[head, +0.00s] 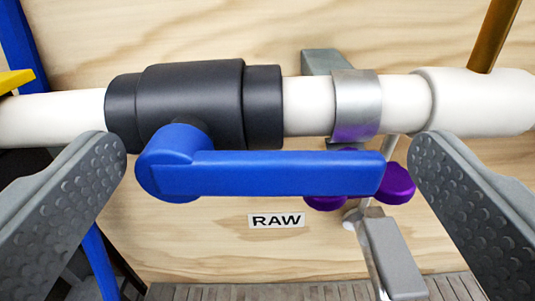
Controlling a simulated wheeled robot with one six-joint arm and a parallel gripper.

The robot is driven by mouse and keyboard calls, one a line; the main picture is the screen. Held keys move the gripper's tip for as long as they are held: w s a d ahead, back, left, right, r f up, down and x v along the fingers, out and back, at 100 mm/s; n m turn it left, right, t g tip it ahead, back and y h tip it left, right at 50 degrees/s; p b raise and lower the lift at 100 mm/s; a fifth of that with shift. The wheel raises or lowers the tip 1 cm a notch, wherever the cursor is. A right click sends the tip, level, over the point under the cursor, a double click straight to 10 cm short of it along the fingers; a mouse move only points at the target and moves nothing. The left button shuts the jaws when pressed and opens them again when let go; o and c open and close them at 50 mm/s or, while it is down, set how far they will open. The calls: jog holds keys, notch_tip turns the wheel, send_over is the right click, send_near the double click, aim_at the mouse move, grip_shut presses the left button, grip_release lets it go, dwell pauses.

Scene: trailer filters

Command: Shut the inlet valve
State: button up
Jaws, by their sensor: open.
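The inlet valve has a black body (195,100) on a white horizontal pipe (50,118). Its blue lever handle (265,174) runs to the right from a round hub, roughly parallel to the pipe and just below it in the picture. My gripper (267,160) is open, with one grey textured finger at the left and one at the right. The blue handle lies between the two fingers in the picture, with its hub near the left fingertip and its free end near the right one. I cannot tell whether either finger touches it.
A label reading RAW (276,220) is on the plywood wall (220,250). A metal clamp (357,105) holds the pipe. Purple knobs (396,184) and a grey metal part (393,255) are below right. A brown pipe (494,35) rises at top right. Blue and yellow parts edge the left.

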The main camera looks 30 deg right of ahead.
jog(key=c, duration=1.3)
jog(key=shift+c, duration=0.2)
jog(key=shift+f+m, duration=0.1)
jog(key=shift+m, duration=0.2)
jog(key=m, duration=0.1)
jog(key=f+m, duration=0.1)
jog(key=m, duration=0.1)
jog(key=shift+f, duration=0.1)
jog(key=shift+w+a+f+m, duration=0.3)
jog(key=shift+f+m, duration=0.25)
jog(key=shift+m, duration=1.75)
jog(key=shift+w+a+f+m, duration=0.15)
jog(key=shift+a+f+m, duration=0.35)
jog(key=shift+m, duration=1.8)
jog(key=shift+w+a+f+m, duration=0.3)
jog(key=shift+f+m, duration=0.25)
jog(key=shift+m, duration=1.75)
